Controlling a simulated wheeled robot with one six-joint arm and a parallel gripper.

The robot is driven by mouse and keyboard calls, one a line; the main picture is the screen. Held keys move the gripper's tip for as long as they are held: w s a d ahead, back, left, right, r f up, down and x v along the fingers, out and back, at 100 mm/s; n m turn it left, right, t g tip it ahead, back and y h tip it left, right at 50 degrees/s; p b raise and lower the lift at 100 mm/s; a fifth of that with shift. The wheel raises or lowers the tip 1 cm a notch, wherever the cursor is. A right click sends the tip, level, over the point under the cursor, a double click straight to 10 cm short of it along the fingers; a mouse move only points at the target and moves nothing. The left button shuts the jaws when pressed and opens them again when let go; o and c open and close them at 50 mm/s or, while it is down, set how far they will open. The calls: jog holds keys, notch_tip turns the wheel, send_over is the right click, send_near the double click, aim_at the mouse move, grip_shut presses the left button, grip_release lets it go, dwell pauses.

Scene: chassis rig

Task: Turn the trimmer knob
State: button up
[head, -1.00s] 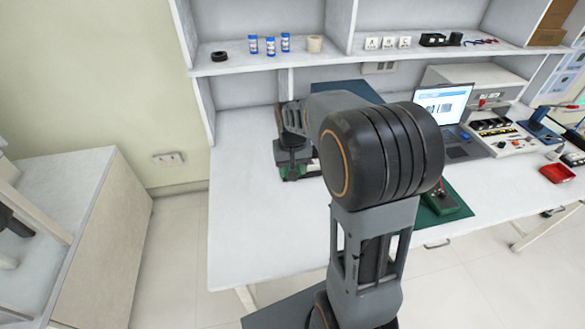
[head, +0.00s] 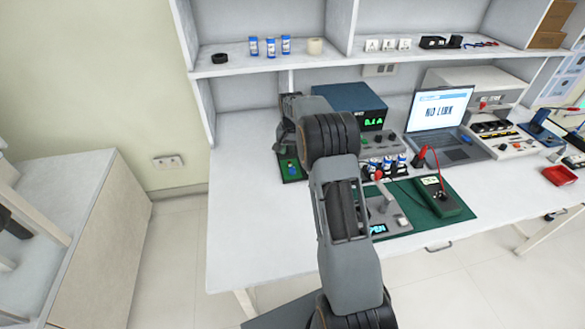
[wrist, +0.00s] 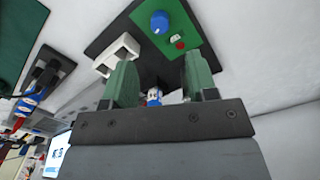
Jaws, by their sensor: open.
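The trimmer knob (wrist: 160,22) is a blue round knob on a small green board (wrist: 185,42) at the top of the wrist view. The board sits on a dark base, and a red part lies beside the knob. In the head view the green board (head: 290,172) is at the left of the bench, partly covered by my arm. In the wrist view the knob appears beyond the fingertips, with no contact visible.
A white double block (wrist: 118,52) stands beside the board. In the head view, a blue instrument (head: 350,98), a laptop (head: 440,112) and a green mat (head: 410,190) with a meter (head: 438,195) lie to the right. The left bench front (head: 240,235) is clear.

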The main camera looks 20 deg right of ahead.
aim_at(292, 168)
notch_tip(292, 168, down, 9)
dwell(0.4)
